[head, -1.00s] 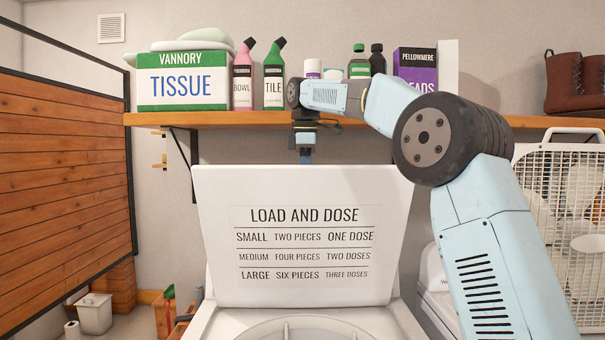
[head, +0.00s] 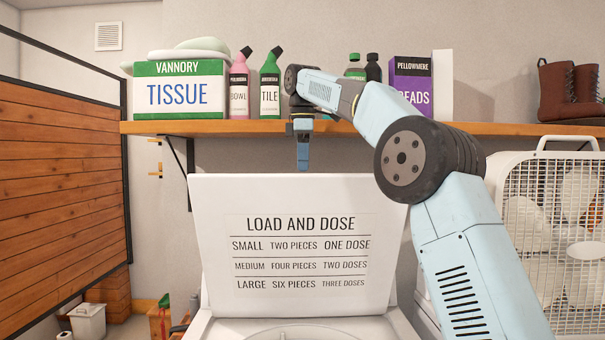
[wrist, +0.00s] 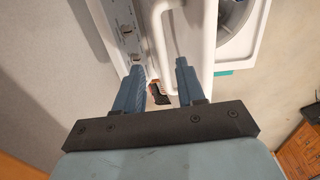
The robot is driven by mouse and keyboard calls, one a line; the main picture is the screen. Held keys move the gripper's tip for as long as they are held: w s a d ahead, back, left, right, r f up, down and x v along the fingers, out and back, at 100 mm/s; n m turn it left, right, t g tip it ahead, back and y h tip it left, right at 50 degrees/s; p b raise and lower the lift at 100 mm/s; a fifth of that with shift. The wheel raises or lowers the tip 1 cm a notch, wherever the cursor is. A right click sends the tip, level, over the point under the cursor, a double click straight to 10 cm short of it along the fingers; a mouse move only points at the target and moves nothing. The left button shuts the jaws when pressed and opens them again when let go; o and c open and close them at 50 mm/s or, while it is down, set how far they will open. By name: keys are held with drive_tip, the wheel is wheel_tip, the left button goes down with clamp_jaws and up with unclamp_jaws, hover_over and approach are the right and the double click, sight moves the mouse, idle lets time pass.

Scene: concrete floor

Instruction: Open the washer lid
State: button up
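The washer lid (head: 300,190) stands raised and nearly upright in the head view, its "LOAD AND DOSE" face toward me. The white washer top (head: 240,327) shows below it, with part of the tub opening at the bottom edge. White washer parts and a control panel (wrist: 127,35) lie beyond the fingertips.
A wooden shelf (head: 450,129) runs behind my arm, holding a tissue box (head: 180,90), bottles (head: 270,85), a purple box (head: 411,80) and boots (head: 570,90). A white box fan (head: 550,220) stands at right. A slatted wooden panel (head: 60,190) is at left.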

drive_tip(key=shift+r, duration=0.8)
